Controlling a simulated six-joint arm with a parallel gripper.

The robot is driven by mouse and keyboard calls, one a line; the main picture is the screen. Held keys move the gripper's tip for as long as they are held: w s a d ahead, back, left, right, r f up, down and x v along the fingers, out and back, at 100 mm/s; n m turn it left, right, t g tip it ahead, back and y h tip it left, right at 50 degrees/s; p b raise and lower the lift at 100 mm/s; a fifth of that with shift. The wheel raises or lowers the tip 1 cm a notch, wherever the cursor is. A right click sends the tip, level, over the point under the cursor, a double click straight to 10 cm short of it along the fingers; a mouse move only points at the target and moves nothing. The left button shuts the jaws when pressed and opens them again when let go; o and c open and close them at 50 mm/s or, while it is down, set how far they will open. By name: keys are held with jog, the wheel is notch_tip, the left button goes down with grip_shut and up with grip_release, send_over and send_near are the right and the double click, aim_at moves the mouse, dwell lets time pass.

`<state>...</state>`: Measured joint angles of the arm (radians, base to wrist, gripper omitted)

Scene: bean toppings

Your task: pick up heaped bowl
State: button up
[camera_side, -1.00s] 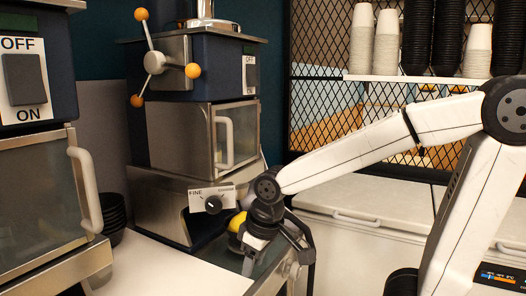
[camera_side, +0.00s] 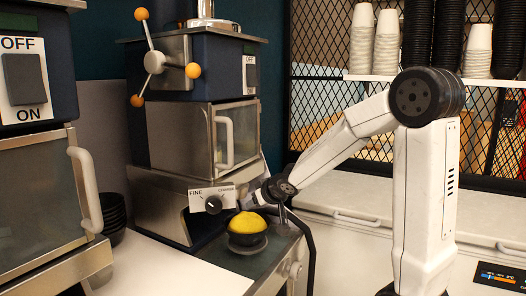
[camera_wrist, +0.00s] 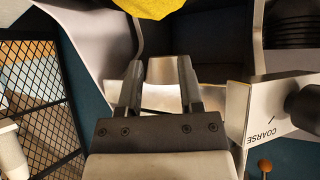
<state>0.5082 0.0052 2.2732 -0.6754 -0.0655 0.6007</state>
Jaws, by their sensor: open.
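The heaped bowl is a small dark bowl (camera_side: 247,240) with a rounded yellow heap (camera_side: 247,222) on top. It stands upright on a round base on the dark ledge of the grinder, below the FINE/COARSE knob. In the wrist view, the yellow heap (camera_wrist: 152,7) is cut off by the top edge, beyond my fingertips. My gripper (camera_wrist: 160,72) is open, with nothing between its fingers. In the side view, my gripper end (camera_side: 256,197) is just above and behind the bowl, and its fingers are mostly hidden or too small to make out.
The grinder (camera_side: 205,130) with its knob panel (camera_side: 213,199) rises close behind the bowl. A stack of dark bowls (camera_side: 113,213) stands to the left. A white counter (camera_side: 165,270) is clear at front left. A white chest (camera_side: 350,213) lies to the right, under shelved cups (camera_side: 361,40).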

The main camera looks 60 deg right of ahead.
aim_at(247, 231)
jog(key=s+d+f+m+t+y, duration=0.15)
jog(key=s+d+t+y, duration=0.3)
jog(key=d, duration=0.55)
jog(key=w+f, duration=0.3)
jog(key=f, duration=0.3)
jog(key=shift+w+d+f+n, duration=0.15)
jog(key=shift+w+f+n, duration=0.05)
jog(key=shift+w+n, duration=0.15)
jog(key=shift+x, duration=2.55)
jog(key=shift+h, duration=0.35)
grip_shut()
